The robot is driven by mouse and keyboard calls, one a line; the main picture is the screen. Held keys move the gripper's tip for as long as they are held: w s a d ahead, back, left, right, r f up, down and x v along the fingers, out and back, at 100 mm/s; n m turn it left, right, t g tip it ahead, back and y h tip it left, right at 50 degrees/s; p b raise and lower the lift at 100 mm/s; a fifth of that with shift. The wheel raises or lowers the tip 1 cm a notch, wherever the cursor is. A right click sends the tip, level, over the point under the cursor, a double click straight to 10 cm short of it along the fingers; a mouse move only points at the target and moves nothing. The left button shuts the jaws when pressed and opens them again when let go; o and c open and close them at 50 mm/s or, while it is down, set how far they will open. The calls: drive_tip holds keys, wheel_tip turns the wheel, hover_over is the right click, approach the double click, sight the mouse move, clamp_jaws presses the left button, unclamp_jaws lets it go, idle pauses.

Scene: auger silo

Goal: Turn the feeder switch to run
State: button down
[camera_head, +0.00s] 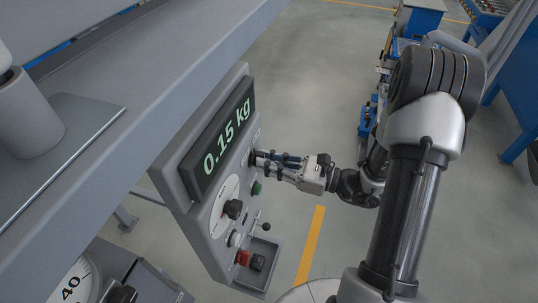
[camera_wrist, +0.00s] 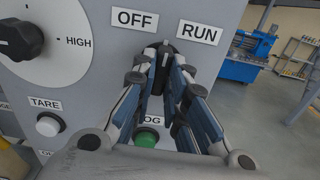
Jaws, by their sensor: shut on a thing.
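The feeder switch (camera_wrist: 165,58) is a small black knob on the grey control panel, below the OFF label (camera_wrist: 135,19) and the RUN label (camera_wrist: 198,31). My gripper (camera_wrist: 165,72) has its two blue-padded fingers on either side of the knob, closed on it. The fingers cover much of the knob, and I cannot tell exactly which label its pointer faces. In the head view my gripper (camera_head: 263,160) meets the panel face just below the right end of the display (camera_head: 227,138), which reads 0.15 kg; the switch is hidden there.
A green button (camera_wrist: 147,138) sits just below the switch, partly behind my fingers. A dial knob (camera_wrist: 20,40) and a white TARE button (camera_wrist: 48,124) are to the left.

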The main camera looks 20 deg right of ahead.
drive_tip(key=m+p, duration=0.3)
drive_tip(key=m, duration=0.2)
drive_tip(key=shift+p, duration=0.35)
drive_tip(key=shift+m, duration=0.3)
drive_tip(key=c, duration=1.6)
unclamp_jaws()
drive_tip(key=v, duration=1.2)
